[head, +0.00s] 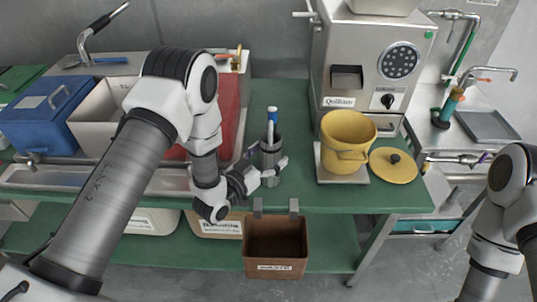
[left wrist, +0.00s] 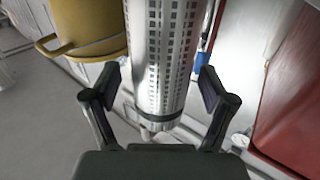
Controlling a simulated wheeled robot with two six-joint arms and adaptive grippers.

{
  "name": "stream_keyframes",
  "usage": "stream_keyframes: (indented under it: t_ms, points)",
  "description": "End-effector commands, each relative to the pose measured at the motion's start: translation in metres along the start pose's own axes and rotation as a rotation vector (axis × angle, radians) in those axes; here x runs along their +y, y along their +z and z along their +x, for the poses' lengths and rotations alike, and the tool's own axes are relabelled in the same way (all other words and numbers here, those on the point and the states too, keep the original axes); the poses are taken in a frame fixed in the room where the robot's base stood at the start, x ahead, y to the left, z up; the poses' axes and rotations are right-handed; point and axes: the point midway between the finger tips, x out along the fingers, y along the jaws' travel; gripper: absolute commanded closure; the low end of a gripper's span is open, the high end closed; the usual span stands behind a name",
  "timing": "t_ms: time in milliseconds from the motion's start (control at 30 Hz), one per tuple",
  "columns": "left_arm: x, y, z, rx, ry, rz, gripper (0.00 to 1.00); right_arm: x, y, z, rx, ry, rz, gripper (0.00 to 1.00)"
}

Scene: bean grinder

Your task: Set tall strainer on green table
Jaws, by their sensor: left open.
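The tall strainer (head: 270,156) is a grey metal cylinder standing upright on the green table (head: 290,112), near its front edge. In the left wrist view the strainer (left wrist: 158,60) shows rows of small holes and a dark band near one end. My left gripper (head: 271,173) is low at the strainer's front. In the left wrist view its open fingers (left wrist: 160,92) are spread on either side of the strainer, with gaps showing. A white and blue handle (head: 272,120) rises at the strainer's top; I cannot tell whether it is inside or behind. My right gripper is out of view.
A yellow bucket (head: 347,143) stands under the steel grinder (head: 368,60), right of the strainer, with a yellow lid (head: 393,166) beside it. A brown waste bin (head: 276,248) hangs at the front edge. A red bin (head: 228,110) and blue bin (head: 42,115) stand left.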

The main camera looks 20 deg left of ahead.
Motion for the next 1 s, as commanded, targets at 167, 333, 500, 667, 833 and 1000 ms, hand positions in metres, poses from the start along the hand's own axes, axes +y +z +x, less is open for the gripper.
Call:
stream_keyframes:
  t_ms: [167,333,500,667,833,1000]
  points:
    - [-0.001,0.002,-0.01,-0.001,-0.002,0.0,0.17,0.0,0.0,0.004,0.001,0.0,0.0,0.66]
    - [-0.001,0.004,-0.048,-0.003,-0.005,-0.004,0.17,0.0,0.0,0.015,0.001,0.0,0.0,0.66]
    - [-0.002,0.003,-0.091,-0.002,-0.005,-0.004,0.17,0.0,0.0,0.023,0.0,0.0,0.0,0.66]
    - [-0.001,0.001,-0.116,0.0,-0.003,-0.002,0.17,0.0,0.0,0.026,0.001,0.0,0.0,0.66]
    - [0.0,-0.001,-0.12,0.002,0.0,0.001,0.17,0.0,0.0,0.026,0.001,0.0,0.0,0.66]
    - [0.0,0.0,-0.12,0.001,0.0,0.001,0.17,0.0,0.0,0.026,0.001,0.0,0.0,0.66]
